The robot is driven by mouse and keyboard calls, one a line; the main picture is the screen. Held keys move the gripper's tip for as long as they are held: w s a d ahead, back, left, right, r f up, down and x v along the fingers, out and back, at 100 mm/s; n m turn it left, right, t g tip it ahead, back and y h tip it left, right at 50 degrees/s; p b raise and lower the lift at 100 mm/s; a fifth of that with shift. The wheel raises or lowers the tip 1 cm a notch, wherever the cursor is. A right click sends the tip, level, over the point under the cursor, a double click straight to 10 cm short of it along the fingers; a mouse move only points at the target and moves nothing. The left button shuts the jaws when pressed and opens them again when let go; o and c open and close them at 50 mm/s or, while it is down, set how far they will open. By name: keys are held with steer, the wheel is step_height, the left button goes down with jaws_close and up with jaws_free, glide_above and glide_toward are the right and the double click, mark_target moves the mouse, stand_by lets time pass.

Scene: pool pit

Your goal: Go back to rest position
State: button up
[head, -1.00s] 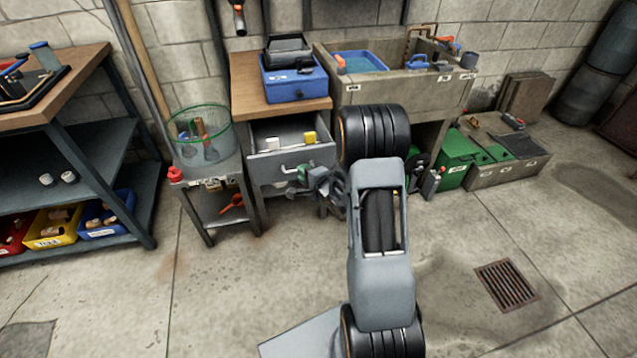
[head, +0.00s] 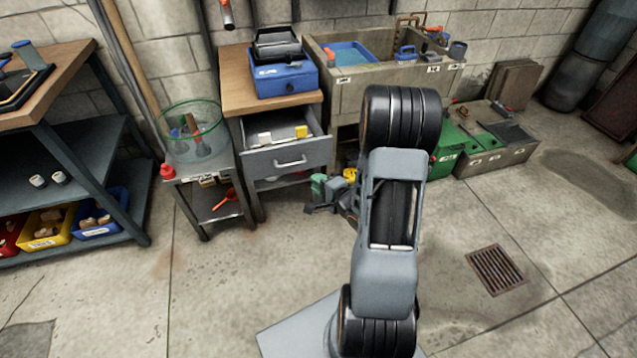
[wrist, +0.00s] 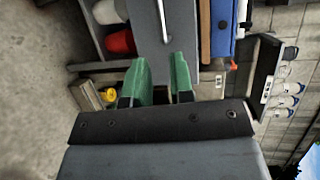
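My gripper (head: 322,187) hangs low in front of the workbench, to the left of my own arm links. Its green fingers also show in the wrist view (wrist: 166,80), spread apart with a gap and nothing between them. The gripper is open and empty. It is below and to the right of the handle of a pulled-out drawer (head: 290,163), and appears apart from it. The drawer handle also shows at the top of the wrist view (wrist: 163,20). My arm partly hides the gripper's wrist.
The open drawer (head: 262,163) holds white and yellow items. A small side table (head: 170,178) with a green-rimmed basket (head: 190,104) stands left. A sink (head: 345,92) and green boxes (head: 446,150) are behind my arm. Floor around the drain (head: 496,270) is clear.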

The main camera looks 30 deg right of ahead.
stand_by(0.3)
steer(key=s+d+f+n+g+h, duration=0.3)
steer(key=f+n+g, duration=0.15)
steer(key=f, duration=0.25)
steer(key=s+d+r+n+g+h+p, duration=0.2)
steer(key=s+r+n+g+p, duration=0.2)
steer(key=s+r+g, duration=0.15)
steer(key=s+a+r+n+p, duration=0.2)
steer(key=a+r+p, duration=0.3)
steer(key=r, duration=0.7)
steer(key=s+a+r+n+g+y+p, duration=0.1)
steer(key=a+r+p, duration=0.5)
steer(key=r, duration=0.6)
steer(key=s+a+r+n+p, duration=0.3)
steer(key=a+r+n+p, duration=0.2)
steer(key=r, duration=0.6)
steer(key=shift+s+a+r+g+y, duration=0.2)
steer(key=shift+r+g+y, duration=0.2)
